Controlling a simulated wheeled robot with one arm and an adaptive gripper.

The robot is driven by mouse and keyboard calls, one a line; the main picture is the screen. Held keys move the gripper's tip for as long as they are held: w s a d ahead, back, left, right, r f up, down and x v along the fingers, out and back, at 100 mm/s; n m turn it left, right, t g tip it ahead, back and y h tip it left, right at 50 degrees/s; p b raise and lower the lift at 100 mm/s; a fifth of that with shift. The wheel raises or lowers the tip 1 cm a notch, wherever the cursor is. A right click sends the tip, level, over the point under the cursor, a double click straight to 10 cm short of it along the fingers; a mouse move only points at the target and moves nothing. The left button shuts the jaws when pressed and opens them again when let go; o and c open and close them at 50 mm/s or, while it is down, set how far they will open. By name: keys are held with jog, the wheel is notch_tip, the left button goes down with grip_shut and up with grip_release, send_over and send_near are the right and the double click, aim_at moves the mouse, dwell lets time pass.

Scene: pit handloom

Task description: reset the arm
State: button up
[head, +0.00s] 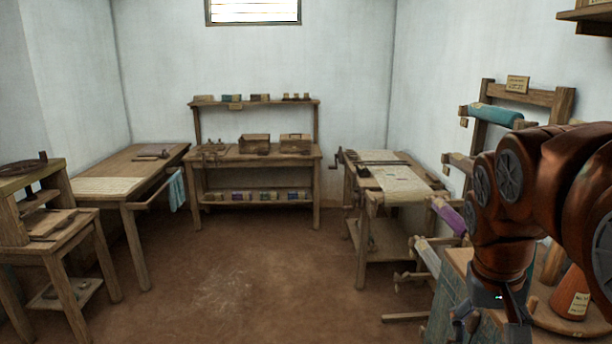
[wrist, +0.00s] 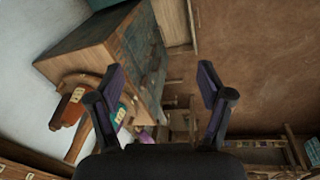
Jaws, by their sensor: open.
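My gripper shows in the wrist view (wrist: 160,90) with its two dark fingers spread wide and nothing between them. In the head view my copper-coloured arm comes in from the right, bent downward, and my gripper (head: 490,322) hangs at the bottom edge, partly cut off. It is in front of a blue-green wooden cabinet (head: 452,300). The cabinet also shows tilted in the wrist view (wrist: 85,45), to the left of the fingers.
An orange-brown cone with a label (head: 568,292) stands on a round wooden base by my arm. A loom frame with a teal roll (head: 496,116) is behind it. A loom table (head: 395,182), back shelf bench (head: 255,156) and left table (head: 125,170) line the walls. The middle floor (head: 245,275) is clear.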

jog(key=s+a+f+n+g+y, duration=0.1)
jog(key=s+a+f, duration=0.4)
jog(key=s, duration=0.3)
jog(key=s+a+f+n+g+y, duration=0.1)
jog(key=s+a+f, duration=0.4)
jog(key=s+f, duration=0.2)
jog(key=shift+s+g, duration=0.3)
jog(key=shift+s, duration=0.95)
jog(key=shift+f, duration=0.1)
